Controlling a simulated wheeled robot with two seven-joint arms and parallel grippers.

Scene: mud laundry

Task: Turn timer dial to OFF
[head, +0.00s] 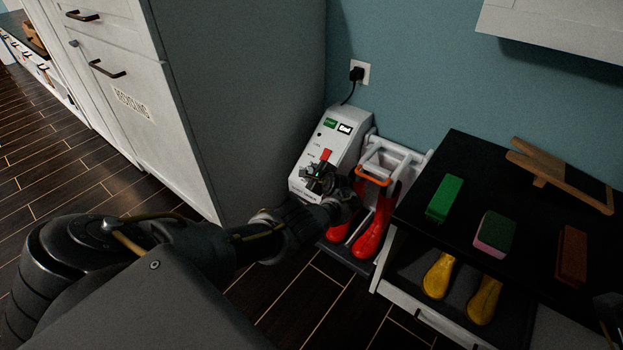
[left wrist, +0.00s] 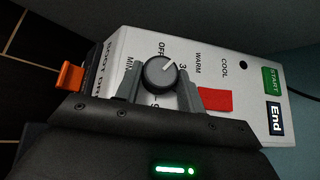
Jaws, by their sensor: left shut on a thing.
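The timer dial (left wrist: 158,73) is a round grey knob on the sloped front of the white boot dryer (head: 349,124). Its light pointer mark points to the upper right in the left wrist view, between the OFF label (left wrist: 161,48) and the 30 label (left wrist: 182,67). My left gripper (head: 322,180) is at the dryer panel; in the left wrist view its two fingers (left wrist: 158,88) are shut on the dial, one on each side. In the head view the gripper hides the dial. A dark part at the lower right edge may be my right gripper; its jaws cannot be made out.
A red switch (left wrist: 215,100) sits beside the dial, close to one finger. Green START (left wrist: 271,80) and End (left wrist: 275,118) labels are farther along. Red boots (head: 377,228) stand right of the dryer. A black-topped bench (head: 465,160) with brushes is at right; a white cabinet (head: 170,110) at left.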

